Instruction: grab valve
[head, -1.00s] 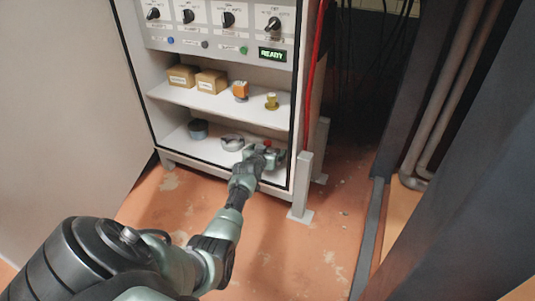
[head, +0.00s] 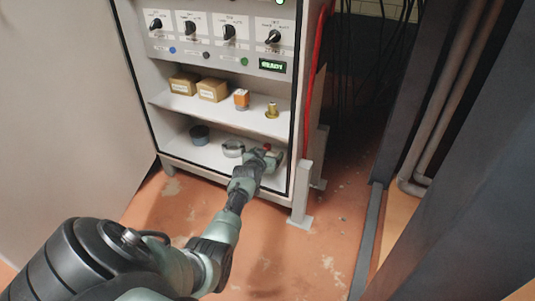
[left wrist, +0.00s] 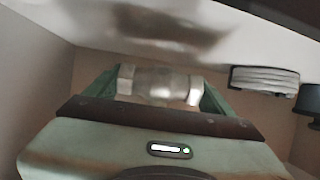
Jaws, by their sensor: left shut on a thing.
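The valve (left wrist: 158,84) shows in the left wrist view as a silvery metal body with wider ends. It lies between the green fingers of my left gripper (left wrist: 160,92), which is shut on it. In the head view my left gripper (head: 267,158) reaches into the lower shelf of the cabinet at its right side. A small red part (head: 267,147) shows just behind the fingers there; the rest of the valve is mostly hidden by the gripper. My right gripper is not in view.
On the lower shelf (head: 215,155), a grey ring-shaped part (head: 233,148) and a dark round cup (head: 200,134) stand left of my gripper. The upper shelf (head: 190,103) above holds two cardboard boxes (head: 213,90), an orange part (head: 241,99) and a brass fitting (head: 272,109).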

